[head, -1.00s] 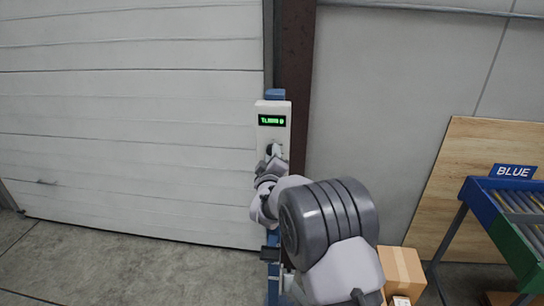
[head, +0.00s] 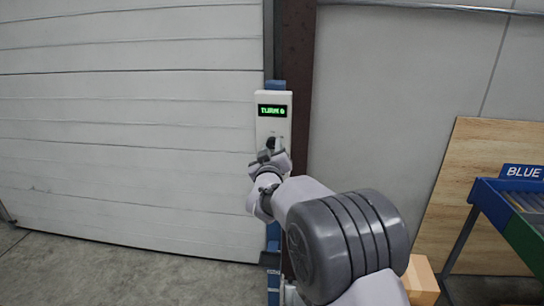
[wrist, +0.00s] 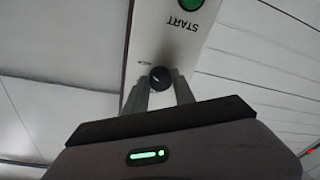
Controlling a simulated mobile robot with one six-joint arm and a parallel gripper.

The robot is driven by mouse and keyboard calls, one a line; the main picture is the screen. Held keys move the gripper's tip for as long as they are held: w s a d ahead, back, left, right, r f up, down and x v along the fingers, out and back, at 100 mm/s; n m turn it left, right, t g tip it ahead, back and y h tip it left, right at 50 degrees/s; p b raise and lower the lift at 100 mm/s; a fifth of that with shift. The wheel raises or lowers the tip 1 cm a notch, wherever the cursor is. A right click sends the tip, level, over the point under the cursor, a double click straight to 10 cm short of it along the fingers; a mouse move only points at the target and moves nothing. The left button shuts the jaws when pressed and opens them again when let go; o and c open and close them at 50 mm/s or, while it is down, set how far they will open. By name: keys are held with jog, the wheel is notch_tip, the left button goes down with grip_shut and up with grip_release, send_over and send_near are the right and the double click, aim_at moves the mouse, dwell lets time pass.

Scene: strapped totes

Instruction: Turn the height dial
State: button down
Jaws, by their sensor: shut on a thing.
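The height dial (wrist: 160,77) is a small black round knob on a white control box (head: 273,128). The box hangs on a blue post and has a green-lit display (head: 272,111) that seems to read "TURN" and a digit. In the head view the dial (head: 271,143) is partly covered by my gripper (head: 275,146). In the wrist view my gripper's two fingers (wrist: 160,85) stand on either side of the dial and are shut on it. A green button (wrist: 191,4) marked START also shows on the box there.
A white sectional door (head: 130,130) fills the left. A brown steel column (head: 298,130) stands right behind the post. At the right are a plywood sheet (head: 450,190), a blue and green roller conveyor (head: 500,215) with a BLUE sign, and a cardboard box (head: 422,278).

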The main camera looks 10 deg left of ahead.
dwell(0.4)
jog(key=c, duration=1)
grip_release()
jog(key=shift+c, duration=0.2)
jog(key=shift+s, duration=0.1)
jog(key=s+f, duration=0.1)
jog(key=s, duration=1.6)
jog(key=shift+s+d+p, duration=0.15)
jog(key=shift+d+p, duration=0.25)
